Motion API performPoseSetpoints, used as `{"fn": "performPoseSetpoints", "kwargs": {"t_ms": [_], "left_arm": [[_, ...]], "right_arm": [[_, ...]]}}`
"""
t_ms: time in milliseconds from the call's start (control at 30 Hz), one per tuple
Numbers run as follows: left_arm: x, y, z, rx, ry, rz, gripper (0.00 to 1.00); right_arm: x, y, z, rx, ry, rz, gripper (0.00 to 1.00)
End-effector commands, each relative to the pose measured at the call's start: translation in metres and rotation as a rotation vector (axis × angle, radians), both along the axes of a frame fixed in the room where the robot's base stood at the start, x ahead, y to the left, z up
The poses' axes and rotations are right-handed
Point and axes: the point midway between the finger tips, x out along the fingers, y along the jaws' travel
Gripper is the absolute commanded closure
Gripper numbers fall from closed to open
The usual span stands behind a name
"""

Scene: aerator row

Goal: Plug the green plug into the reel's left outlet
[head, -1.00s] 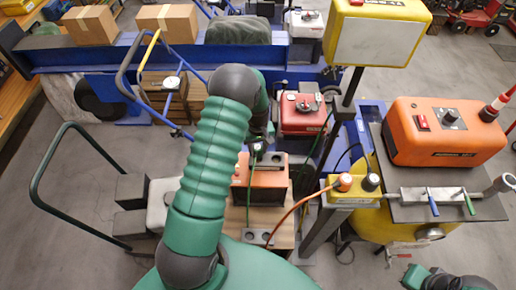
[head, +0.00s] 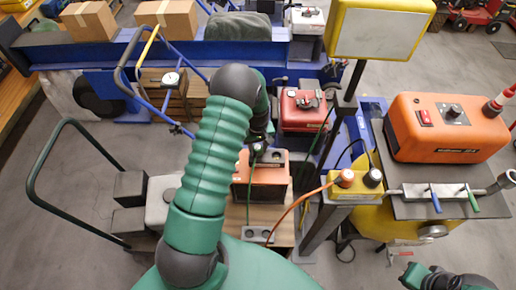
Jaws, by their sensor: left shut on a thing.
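My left gripper (head: 258,138) is shut on the small dark plug with a green cable (head: 248,196). It holds the plug over the back left of the orange box (head: 262,186), which has a grey outlet panel (head: 271,157) on top. The plug's tip is hidden, so I cannot tell whether it touches the panel. One socket shows at the right of the panel; the left part is covered. My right gripper (head: 408,278) is at the bottom right edge, small and partly seen, away from the box.
A grey two-socket strip (head: 258,234) lies on the wooden surface in front. A yellow box (head: 354,188) with an orange and a black plug stands to the right, its orange cable passing near the box. A red machine (head: 303,110) stands behind, beside a dark post (head: 348,95).

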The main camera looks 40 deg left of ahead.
Motion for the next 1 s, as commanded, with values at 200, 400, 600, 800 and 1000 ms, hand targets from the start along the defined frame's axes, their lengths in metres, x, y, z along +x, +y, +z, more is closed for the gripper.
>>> {"fn": "performPoseSetpoints", "kwargs": {"t_ms": [200, 400, 600, 800, 1000], "left_arm": [[0.0, 0.0, -0.006, 0.0, 0.0, 0.0, 1.0], [0.0, 0.0, -0.011, 0.0, 0.0, 0.0, 1.0], [0.0, 0.0, -0.015, 0.0, 0.0, 0.0, 0.6], [0.0, 0.0, -0.014, 0.0, 0.0, 0.0, 0.37], [0.0, 0.0, -0.014, 0.0, 0.0, 0.0, 0.37]], "right_arm": [[0.0, 0.0, -0.004, 0.0, 0.0, 0.0, 1.0], [0.0, 0.0, -0.007, 0.0, 0.0, 0.0, 1.0], [0.0, 0.0, -0.009, 0.0, 0.0, 0.0, 1.0], [0.0, 0.0, -0.009, 0.0, 0.0, 0.0, 1.0], [0.0, 0.0, -0.009, 0.0, 0.0, 0.0, 1.0]]}}
